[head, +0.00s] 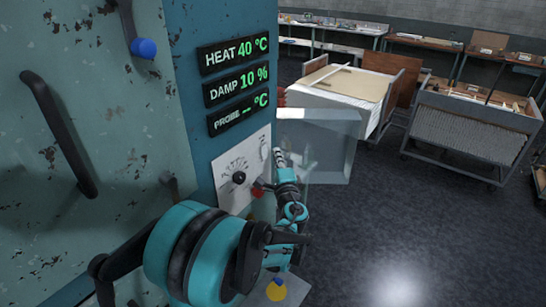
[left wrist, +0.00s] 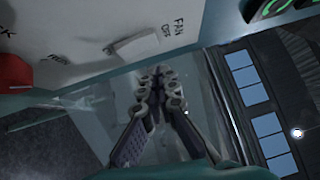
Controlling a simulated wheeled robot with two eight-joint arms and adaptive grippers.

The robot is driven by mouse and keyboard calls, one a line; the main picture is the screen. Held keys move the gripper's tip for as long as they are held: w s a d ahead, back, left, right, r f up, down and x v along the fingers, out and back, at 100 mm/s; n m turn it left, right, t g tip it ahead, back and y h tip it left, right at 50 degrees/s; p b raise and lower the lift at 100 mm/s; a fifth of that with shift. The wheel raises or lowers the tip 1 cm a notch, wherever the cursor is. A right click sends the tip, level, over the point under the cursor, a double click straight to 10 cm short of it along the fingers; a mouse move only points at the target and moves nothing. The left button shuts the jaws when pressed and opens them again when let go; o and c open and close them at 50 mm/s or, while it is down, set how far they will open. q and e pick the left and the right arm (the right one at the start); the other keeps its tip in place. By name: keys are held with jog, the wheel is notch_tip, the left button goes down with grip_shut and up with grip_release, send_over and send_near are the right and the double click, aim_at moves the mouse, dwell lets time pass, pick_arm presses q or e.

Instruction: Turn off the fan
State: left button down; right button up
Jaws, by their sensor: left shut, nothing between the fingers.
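The white fan switch (left wrist: 137,44) sits on the pale control panel in the left wrist view, beside the printed words FAN and OFF. The same panel (head: 228,172) shows in the head view under the display readouts, with a black knob (head: 239,178). The switch is too small there to read its position. My left gripper (head: 279,158) is at the panel's right edge. In the left wrist view its fingers (left wrist: 158,84) are shut and empty, just below the switch. I cannot tell whether they touch it. My right gripper is out of view.
A clear, open panel (head: 333,147) stands out from the cabinet's right side, close to my left gripper. A red knob (left wrist: 13,73) is on the control panel. A black handle (head: 62,137) juts from the cabinet at left. Carts (head: 468,135) stand beyond open floor.

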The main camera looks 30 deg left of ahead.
pick_arm(q)
jog(key=r+p+v, duration=0.1)
jog(key=r+v, duration=0.1)
jog(key=v, duration=0.8)
jog(key=shift+d, duration=0.45)
jog(key=shift+s, duration=0.1)
